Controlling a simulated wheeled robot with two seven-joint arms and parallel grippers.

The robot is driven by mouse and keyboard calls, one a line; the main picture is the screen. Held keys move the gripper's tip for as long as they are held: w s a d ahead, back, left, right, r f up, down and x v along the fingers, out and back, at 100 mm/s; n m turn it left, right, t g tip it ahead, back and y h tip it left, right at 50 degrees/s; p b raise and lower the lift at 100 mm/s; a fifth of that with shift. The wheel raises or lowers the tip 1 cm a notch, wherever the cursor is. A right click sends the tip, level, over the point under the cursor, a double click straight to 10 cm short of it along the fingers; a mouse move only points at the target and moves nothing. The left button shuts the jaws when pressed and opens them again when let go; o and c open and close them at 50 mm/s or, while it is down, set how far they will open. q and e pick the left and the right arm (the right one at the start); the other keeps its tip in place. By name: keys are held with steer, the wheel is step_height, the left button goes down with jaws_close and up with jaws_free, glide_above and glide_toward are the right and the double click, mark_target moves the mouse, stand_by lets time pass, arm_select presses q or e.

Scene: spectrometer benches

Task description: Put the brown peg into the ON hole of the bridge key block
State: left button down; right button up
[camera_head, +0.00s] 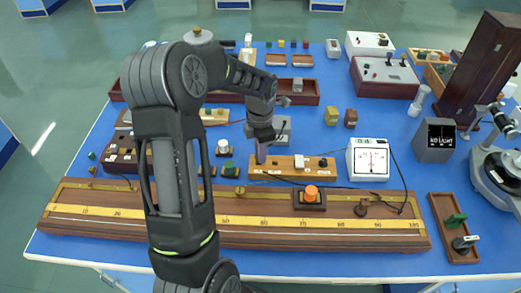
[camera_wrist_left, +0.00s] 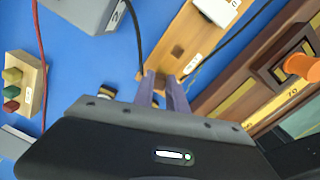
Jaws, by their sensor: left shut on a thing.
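The bridge key block (camera_head: 285,174) is a long, light wooden block on the blue bench, with small white labels, a white piece and dark knobs on top. Its near end also shows in the left wrist view (camera_wrist_left: 196,38), with a darker patch and a label. My left gripper (camera_head: 261,158) points down at the block's left end, with its purple fingers close together. In the left wrist view the fingers (camera_wrist_left: 161,90) have a narrow brown piece between them, taken as the brown peg (camera_wrist_left: 160,80); most of it is hidden. Whether it touches the block cannot be told. My right gripper is not in view.
A long slide-wire board (camera_head: 120,212) with an orange knob (camera_head: 311,190) lies in front. A white meter (camera_head: 367,160) stands right of the block, and a grey box (camera_head: 283,128) behind it. Dark wires run near the block. A small tray (camera_head: 436,215) is at right.

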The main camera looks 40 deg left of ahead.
arm_select(q)
steer(key=shift+f+b, duration=0.3)
steer(key=shift+f, duration=0.25)
steer(key=c, duration=1.3)
jaws_free()
steer(key=shift+o, duration=0.2)
steer(key=shift+r, duration=0.1)
step_height(320, 180, up, 7)
steer(key=shift+f+b, duration=0.1)
steer(key=shift+b, duration=0.45)
steer(key=shift+r, duration=0.4)
